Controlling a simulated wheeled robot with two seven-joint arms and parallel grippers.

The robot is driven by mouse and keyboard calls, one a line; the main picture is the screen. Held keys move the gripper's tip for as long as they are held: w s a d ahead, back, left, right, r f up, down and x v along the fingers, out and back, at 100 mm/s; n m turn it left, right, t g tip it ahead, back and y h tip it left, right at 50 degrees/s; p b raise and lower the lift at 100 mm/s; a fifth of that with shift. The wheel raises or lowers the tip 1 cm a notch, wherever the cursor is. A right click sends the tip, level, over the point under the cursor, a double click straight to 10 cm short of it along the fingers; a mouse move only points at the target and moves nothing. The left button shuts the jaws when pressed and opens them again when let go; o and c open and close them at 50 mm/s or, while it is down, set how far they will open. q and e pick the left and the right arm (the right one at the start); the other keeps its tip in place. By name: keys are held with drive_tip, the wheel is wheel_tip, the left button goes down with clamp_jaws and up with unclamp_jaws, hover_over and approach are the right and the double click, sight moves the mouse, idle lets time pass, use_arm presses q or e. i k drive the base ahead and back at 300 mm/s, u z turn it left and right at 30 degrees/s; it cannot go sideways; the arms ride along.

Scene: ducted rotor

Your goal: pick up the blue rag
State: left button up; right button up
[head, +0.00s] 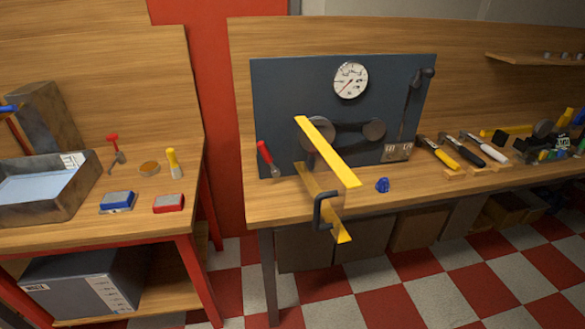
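A small, crumpled blue thing that looks like the blue rag (382,185) lies on the right workbench (450,184), near its front edge. It sits just right of the yellow bars and below the dark panel. It is too small to make out its folds. Nothing is seen touching it from above. Neither of my grippers shows in the head view.
Yellow bars (328,152) with a black clamp (323,210) jut over the bench front. A dark panel (285,100) with a gauge (350,80) stands behind. Several hand tools (438,153) lie to the right. The left bench holds a metal tray (45,215) and blue and red blocks.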

sight(383, 185)
drive_tip(key=i, duration=1)
